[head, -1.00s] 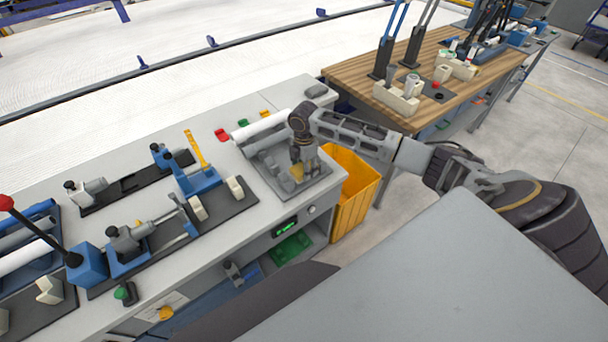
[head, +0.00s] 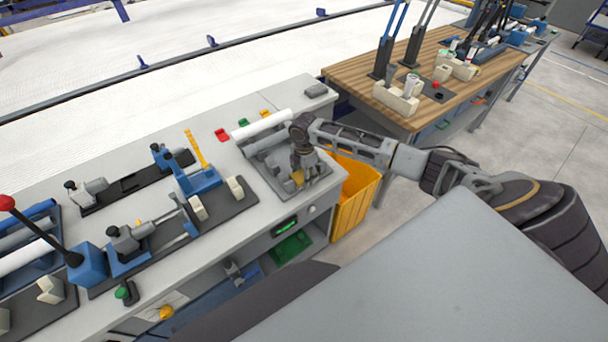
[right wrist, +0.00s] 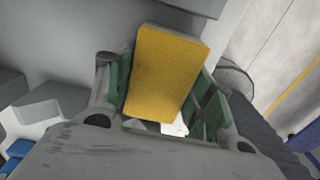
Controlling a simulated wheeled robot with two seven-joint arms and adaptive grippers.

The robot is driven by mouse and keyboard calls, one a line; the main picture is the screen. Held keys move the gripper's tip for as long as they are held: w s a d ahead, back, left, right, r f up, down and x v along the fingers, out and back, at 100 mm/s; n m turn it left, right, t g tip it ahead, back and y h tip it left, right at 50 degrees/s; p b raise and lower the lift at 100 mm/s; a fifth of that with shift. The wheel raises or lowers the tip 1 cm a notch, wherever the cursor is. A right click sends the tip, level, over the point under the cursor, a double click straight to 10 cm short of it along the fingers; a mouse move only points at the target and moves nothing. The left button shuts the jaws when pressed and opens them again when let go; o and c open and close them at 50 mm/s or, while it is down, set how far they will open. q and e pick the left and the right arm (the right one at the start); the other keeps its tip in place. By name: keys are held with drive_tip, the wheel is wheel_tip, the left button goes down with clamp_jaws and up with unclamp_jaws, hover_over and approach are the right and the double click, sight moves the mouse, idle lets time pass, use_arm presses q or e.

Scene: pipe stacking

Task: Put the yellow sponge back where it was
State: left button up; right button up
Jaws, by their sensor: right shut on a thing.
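The yellow sponge (right wrist: 165,72) is between the green-padded fingers of my right gripper (right wrist: 165,105) in the right wrist view, tilted a little. In the head view my right gripper (head: 304,172) points down over the grey tray (head: 268,168) at the right end of the workbench, with a small part of the sponge (head: 298,178) showing at its fingers. The gripper is shut on the sponge. I cannot tell whether the sponge touches the tray. My left gripper is not in view.
A white pipe (head: 262,125) lies behind the tray. A yellow bin (head: 352,200) stands on the floor just right of the bench. A blue fixture with clamps (head: 196,180) is to the left. A wooden-topped table (head: 370,75) is at the back right.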

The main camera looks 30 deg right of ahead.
drive_tip(key=o, duration=1)
drive_tip(key=shift+f, duration=0.1)
drive_tip(key=shift+c, duration=0.2)
wheel_tip(320, 180, up, 12)
drive_tip(key=shift+b, duration=0.45)
drive_tip(key=shift+a, duration=0.1)
idle(0.4)
